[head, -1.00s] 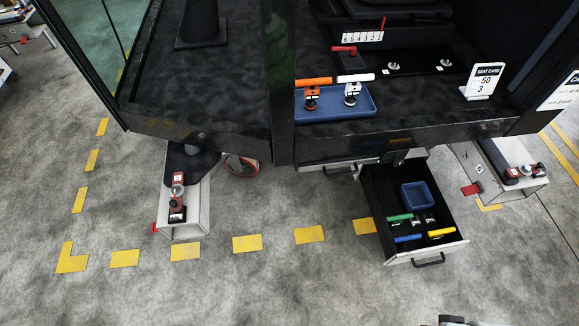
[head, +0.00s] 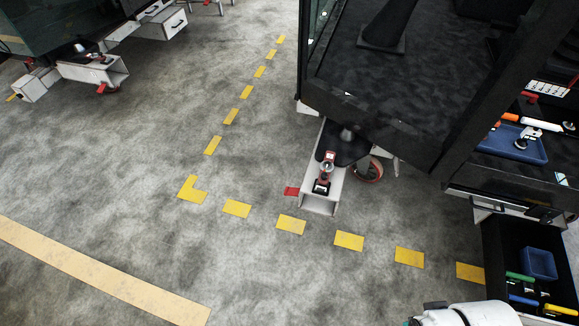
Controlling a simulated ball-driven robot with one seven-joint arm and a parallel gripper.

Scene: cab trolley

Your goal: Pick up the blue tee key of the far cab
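A blue-handled tee key (head: 524,300) lies in the open drawer (head: 491,240) of the cab (head: 370,70) at the right. A green-handled key (head: 520,277) and a yellow-handled key (head: 560,309) lie close to it. Another cab (head: 60,30) stands farther off at the upper left, cut by the picture's edge. No blue tee key shows on that cab. My gripper is not in view; only a white part of my arm shows at the bottom edge, right of centre.
A blue tray (head: 538,155) with orange- and white-handled keys sits on the right cab's deck. A small blue bin (head: 540,264) is in the drawer. A white outrigger (head: 318,203) juts out beside a caster wheel (head: 367,170). Grey floor (head: 110,180) at left and centre is clear.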

